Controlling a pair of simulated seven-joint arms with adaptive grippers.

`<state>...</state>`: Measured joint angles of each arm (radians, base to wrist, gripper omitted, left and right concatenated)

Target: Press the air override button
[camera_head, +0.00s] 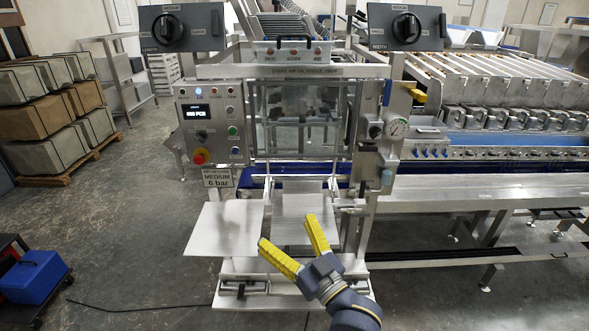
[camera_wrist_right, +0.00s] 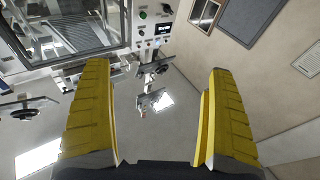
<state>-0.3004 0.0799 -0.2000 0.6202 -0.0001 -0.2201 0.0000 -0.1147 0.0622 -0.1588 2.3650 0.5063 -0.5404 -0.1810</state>
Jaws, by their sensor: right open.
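The control panel (camera_head: 211,125) on the machine's left side carries a lit display (camera_head: 196,111), small buttons, a black knob and a red emergency button (camera_head: 199,157) on a yellow base. A green button (camera_head: 233,131) sits on its right part. I cannot read which button is the air override. My right gripper (camera_head: 286,230) is open and empty in front of the machine, below the panel and apart from it. In the right wrist view its yellow fingers (camera_wrist_right: 153,70) are wide apart, with the panel (camera_wrist_right: 151,25) beyond them. My left gripper is out of view.
Flat trays (camera_head: 223,230) stick out at the machine's front, close to the right gripper. Two dial boxes (camera_head: 182,28) (camera_head: 405,27) hang above. A conveyor (camera_head: 500,175) extends right.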

